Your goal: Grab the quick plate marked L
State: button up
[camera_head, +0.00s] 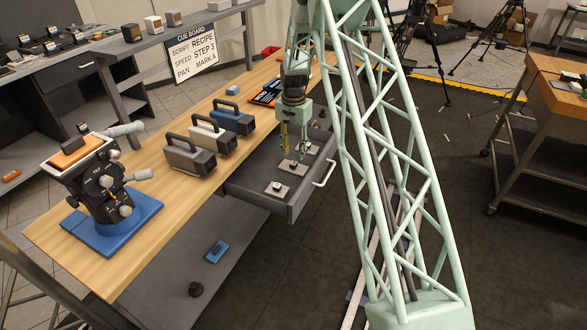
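Several small grey quick plates, each with a dark knob, lie in the open drawer (291,206) under the wooden bench: one at the front (273,190), one in the middle (288,168), others farther back. Any letters on them are too small to read, so I cannot tell which is marked L. My gripper (294,153) points down over the drawer, above and just behind the middle plate. Its fingers are apart with nothing visible between them. The gripper partly hides the back of the drawer.
On the bench (150,214), several camera-like blocks with handles (190,158) stand left of the drawer. A tripod head (105,190) sits on a blue base at the front. A cue board (195,56) hangs behind. The drawer handle (325,174) juts right over open floor.

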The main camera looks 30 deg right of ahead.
aim_at(293, 162)
jog(key=shift+f+b, duration=0.75)
jog(key=shift+f, duration=1.8)
jog(key=c, duration=1)
